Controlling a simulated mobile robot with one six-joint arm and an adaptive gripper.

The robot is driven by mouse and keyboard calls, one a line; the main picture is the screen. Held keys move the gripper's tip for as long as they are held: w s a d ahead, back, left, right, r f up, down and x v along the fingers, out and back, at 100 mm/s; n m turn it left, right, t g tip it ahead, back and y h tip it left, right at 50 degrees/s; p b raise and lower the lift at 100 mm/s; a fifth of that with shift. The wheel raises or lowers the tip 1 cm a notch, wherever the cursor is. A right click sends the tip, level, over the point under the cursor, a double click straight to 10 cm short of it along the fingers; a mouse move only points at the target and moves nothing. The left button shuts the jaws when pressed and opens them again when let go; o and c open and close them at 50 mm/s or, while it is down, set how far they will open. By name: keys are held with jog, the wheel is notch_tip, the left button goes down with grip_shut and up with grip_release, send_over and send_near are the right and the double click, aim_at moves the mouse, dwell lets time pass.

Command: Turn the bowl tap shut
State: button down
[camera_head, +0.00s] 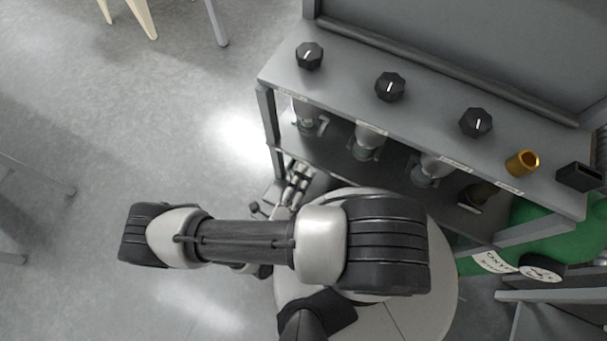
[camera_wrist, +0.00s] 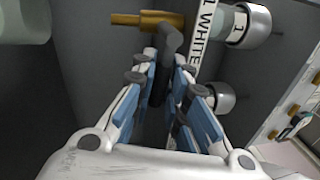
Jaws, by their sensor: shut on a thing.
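In the wrist view, the tap has a brass stem (camera_wrist: 142,19) running sideways near the top and a dark grey lever handle (camera_wrist: 172,38). The handle bends at its top and runs down between the fingers of my gripper (camera_wrist: 166,66). My gripper is shut on this handle, with the blue-padded fingers on either side of it. In the head view, my gripper (camera_head: 294,183) shows partly at the left end of the grey bench, below its top. There the tap is not clearly visible, and my arm covers part of the area.
The grey bench (camera_head: 345,77) carries several black knobs (camera_head: 390,87), a brass cup (camera_head: 522,162) and a black box (camera_head: 580,177). Glass-like vessels (camera_head: 368,140) hang beneath. A green cylinder (camera_head: 528,227) with a gauge (camera_head: 541,268) lies at right. Open floor (camera_head: 110,120) is at left.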

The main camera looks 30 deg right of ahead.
jog(key=c, duration=1.6)
grip_release()
jog(key=shift+o, duration=0.2)
jog(key=shift+a, duration=0.1)
jog(key=v, duration=1.2)
